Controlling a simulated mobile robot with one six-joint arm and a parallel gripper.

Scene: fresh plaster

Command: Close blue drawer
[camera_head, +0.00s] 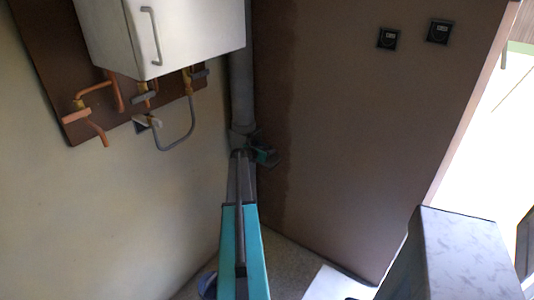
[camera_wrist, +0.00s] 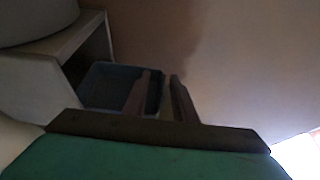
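The blue drawer (camera_wrist: 97,88) shows in the wrist view, left of centre, pulled out from a pale cabinet (camera_wrist: 88,42). I see into its open top, and its inside is dark. My gripper (camera_wrist: 160,75) is open, with a gap between its two dark fingers and nothing in it. The left finger overlaps the right part of the drawer in the picture. I cannot tell whether it touches the drawer. The drawer is not clearly visible in the head view, where my teal arm fills the lower middle.
In the head view, a white wall unit (camera_head: 165,35) hangs above copper pipes (camera_head: 97,105) at upper left. A brown wall (camera_head: 350,130) with two black sockets stands behind. A grey-topped block (camera_head: 463,250) is at lower right. A rounded grey object (camera_wrist: 35,20) sits on the pale cabinet.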

